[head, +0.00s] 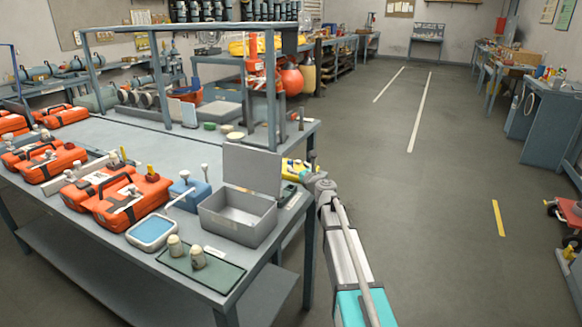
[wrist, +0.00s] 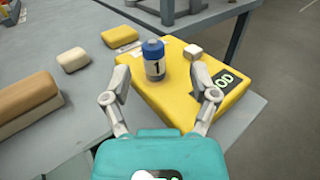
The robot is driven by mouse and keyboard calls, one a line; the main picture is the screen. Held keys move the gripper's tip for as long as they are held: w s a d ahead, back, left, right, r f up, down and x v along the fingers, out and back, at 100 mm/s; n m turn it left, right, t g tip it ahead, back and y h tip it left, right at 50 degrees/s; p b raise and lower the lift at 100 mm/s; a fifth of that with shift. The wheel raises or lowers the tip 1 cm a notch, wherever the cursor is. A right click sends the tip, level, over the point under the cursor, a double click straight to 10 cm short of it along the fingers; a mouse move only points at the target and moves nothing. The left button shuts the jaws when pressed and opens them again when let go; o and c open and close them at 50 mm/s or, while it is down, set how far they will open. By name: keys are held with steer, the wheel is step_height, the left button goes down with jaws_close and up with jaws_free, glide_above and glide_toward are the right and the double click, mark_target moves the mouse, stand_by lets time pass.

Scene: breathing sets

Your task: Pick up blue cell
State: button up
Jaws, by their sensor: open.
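The blue cell (wrist: 153,60) is a small upright cylinder with a blue top and a white band marked "1". It stands on a yellow case (wrist: 182,88) with a dark display in the wrist view. My gripper (wrist: 160,78) is open, its two fingers spread on the near side of the cell, with nothing between them. In the head view my gripper (head: 312,172) is at the right edge of the table, by the yellow case (head: 294,167). I cannot make out the cell in the head view.
Yellow and beige blocks lie to the left. An open grey metal box (head: 238,215) and orange cases (head: 130,198) stand on the table (head: 100,222).

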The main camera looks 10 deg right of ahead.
mark_target(291, 163)
steer(key=shift+w, duration=0.15)
steer(key=shift+a+x, duration=0.2)
steer(key=shift+x, duration=1.05)
steer(key=shift+a+x, duration=0.15)
steer(key=shift+x, duration=1.1)
steer(key=shift+r, duration=0.1)
steer(key=shift+a, duration=0.1)
jaws_close()
